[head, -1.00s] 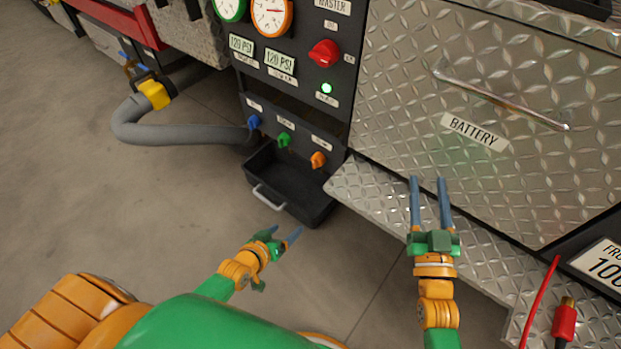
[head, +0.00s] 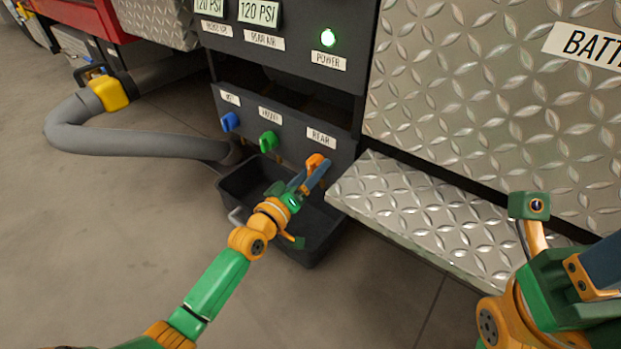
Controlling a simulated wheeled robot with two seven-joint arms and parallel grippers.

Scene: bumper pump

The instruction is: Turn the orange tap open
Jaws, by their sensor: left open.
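The orange tap (head: 315,160) is at the right end of a row of taps on the dark lower panel, under the label REAR. My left gripper (head: 313,171) is open, with its blue fingertips right at the tap. The tap's lower part is partly hidden by a finger, and I cannot tell whether the fingers touch it. My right gripper (head: 603,262) is close to the camera at the right edge and partly cut off, so its jaw opening does not show.
A blue tap (head: 230,121) and a green tap (head: 268,141) sit to the left. A black tray (head: 235,185) lies below the panel. A metal step (head: 410,205) juts out at right. A grey hose (head: 130,143) with a yellow fitting (head: 110,93) curves at left.

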